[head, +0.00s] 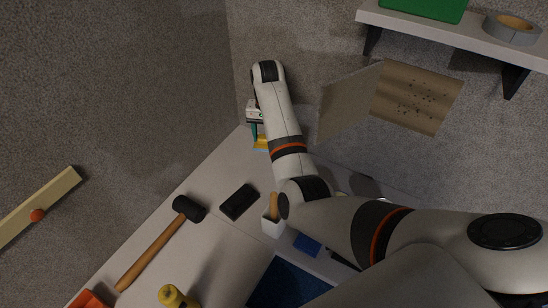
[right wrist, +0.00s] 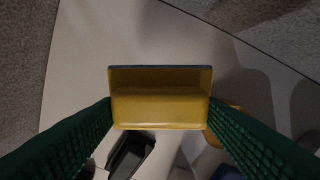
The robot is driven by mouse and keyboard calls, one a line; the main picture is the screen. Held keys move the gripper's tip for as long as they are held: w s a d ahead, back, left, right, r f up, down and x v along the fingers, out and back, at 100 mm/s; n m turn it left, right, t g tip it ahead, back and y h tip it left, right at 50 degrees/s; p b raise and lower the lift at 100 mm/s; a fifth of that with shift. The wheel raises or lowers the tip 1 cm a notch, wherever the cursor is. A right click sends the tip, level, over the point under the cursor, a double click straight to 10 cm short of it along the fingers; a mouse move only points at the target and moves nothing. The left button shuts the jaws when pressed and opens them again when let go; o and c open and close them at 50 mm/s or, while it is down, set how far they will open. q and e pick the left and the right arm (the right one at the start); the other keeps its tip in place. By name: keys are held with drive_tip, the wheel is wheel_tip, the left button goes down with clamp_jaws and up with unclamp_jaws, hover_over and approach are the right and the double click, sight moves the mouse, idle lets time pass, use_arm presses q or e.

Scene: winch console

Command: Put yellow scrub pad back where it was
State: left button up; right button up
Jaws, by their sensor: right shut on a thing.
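The yellow scrub pad (right wrist: 160,108), with a thin grey edge along its far side, sits between the green ribbed fingers of my right gripper (right wrist: 158,116), which is shut on it. In the head view, my right gripper (head: 257,131) is at the far corner of the pale worktop, largely behind its own arm; a bit of the yellow pad (head: 261,144) shows under it. I cannot tell whether the pad touches the worktop. My left gripper is not in view.
A black block (head: 239,202), a mallet (head: 160,242), a white holder (head: 271,226) and a yellow bottle-like thing (head: 174,297) stand or lie nearer. Walls border the far corner. A shelf (head: 455,31) and a tilted panel (head: 415,97) are right.

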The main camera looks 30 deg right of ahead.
sight(268, 148)
drive_tip(key=f, duration=0.3)
drive_tip(key=f+p, duration=0.1)
drive_tip(key=shift+s+a+f, duration=0.15)
drive_tip(key=shift+s+a, duration=0.05)
drive_tip(key=shift+a, duration=0.1)
drive_tip(key=shift+f, duration=0.4)
wheel_tip(268, 148, down, 3)
drive_tip(key=shift+d+f+p, duration=0.1)
drive_tip(key=shift+f+p, duration=0.1)
drive_tip(key=shift+p, duration=0.1)
drive_tip(key=shift+f, duration=0.3)
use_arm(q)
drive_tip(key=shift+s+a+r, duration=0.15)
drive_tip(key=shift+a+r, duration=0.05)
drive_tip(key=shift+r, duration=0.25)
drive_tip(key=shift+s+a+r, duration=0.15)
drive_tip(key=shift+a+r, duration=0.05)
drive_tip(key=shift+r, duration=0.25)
use_arm(e)
drive_tip(key=shift+f, duration=0.15)
drive_tip(key=o, duration=0.9)
